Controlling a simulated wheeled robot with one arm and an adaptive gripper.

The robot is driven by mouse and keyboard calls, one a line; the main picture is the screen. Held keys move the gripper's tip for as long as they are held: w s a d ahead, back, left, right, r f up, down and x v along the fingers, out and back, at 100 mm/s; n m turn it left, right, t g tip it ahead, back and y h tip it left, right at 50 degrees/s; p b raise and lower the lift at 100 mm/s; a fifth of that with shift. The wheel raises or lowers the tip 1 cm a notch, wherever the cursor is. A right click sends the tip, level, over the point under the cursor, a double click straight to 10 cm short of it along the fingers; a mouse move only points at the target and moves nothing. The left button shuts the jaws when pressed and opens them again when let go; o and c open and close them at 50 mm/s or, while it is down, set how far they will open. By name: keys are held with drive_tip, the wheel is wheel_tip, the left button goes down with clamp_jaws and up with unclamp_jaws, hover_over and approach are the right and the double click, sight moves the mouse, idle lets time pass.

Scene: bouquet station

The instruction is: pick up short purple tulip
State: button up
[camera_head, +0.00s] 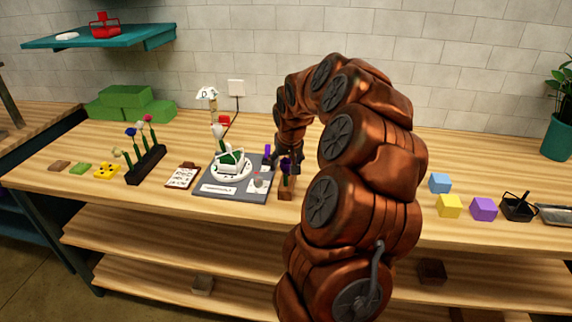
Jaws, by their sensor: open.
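My gripper (288,166) is open and points down at the right edge of the grey mat (238,192). A short purple flower (284,167), seemingly the short purple tulip, shows small and dark at the fingers, with a bit of green stem below it. It stands upright in a brown wooden block (287,194). The flower head seems to lie between the fingers, but whether they touch it I cannot tell. Another purple spot (267,152) shows just left of my gripper, partly hidden. My arm covers the table right of the block.
A black rack (146,165) holds several flowers to the left. Blue (440,183), yellow (449,206) and purple (484,209) cubes sit right of my arm. The table front between mat and rack holds a clipboard (182,176).

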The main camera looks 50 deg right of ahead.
drive_tip(key=shift+w+f, duration=0.1)
drive_tip(key=shift+f, duration=0.15)
drive_tip(key=c, duration=0.9)
drive_tip(key=shift+r, duration=0.1)
